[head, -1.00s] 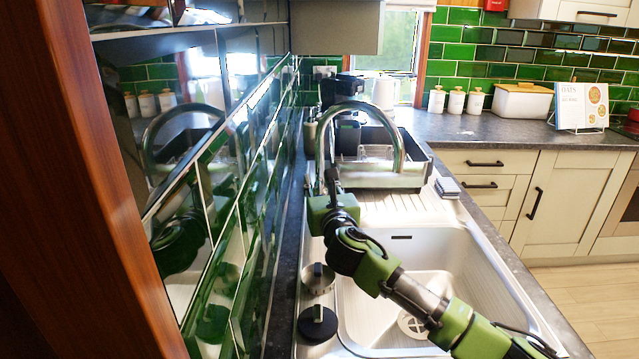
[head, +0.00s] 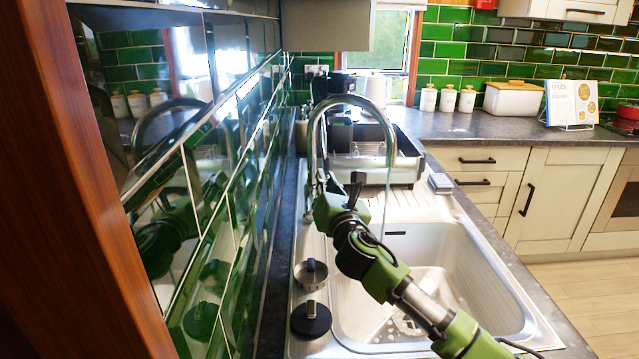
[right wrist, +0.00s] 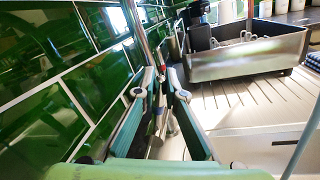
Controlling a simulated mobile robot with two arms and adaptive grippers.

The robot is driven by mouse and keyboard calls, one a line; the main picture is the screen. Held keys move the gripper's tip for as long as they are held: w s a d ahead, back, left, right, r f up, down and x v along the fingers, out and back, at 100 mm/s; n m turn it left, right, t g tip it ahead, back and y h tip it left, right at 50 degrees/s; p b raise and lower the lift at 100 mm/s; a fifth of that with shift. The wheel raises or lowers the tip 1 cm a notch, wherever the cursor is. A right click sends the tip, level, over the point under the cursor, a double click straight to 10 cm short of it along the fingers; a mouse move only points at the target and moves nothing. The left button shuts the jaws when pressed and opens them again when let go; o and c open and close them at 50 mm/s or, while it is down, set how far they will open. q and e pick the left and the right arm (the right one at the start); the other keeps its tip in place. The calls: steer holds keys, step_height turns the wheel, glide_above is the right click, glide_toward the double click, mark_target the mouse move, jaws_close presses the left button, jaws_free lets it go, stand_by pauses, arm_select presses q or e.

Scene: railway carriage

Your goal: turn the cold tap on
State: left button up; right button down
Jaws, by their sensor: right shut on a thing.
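The chrome tap (head: 313,150) has a tall curved spout and stands at the back left of the sink. A thin clear stream of water (head: 386,205) falls from the spout's end into the basin. It also shows at the lower right of the right wrist view (right wrist: 301,140). My right gripper (head: 338,182) is at the tap's base. In the right wrist view its two fingers (right wrist: 162,93) are closed around a part of the tap, with small red and blue marks seen between them. The handle itself is mostly hidden by the fingers. My left gripper is not in view.
The steel sink basin (head: 440,255) lies under my right forearm. Two round knobs or plugs (head: 311,318) sit on the sink's left edge. A dish rack (head: 404,170) stands behind on the drainer. The tiled wall (head: 235,215) is close on the left.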

steer(key=c, duration=2.1)
jaws_free()
steer(key=v, duration=1.2)
steer(key=shift+a, duration=0.1)
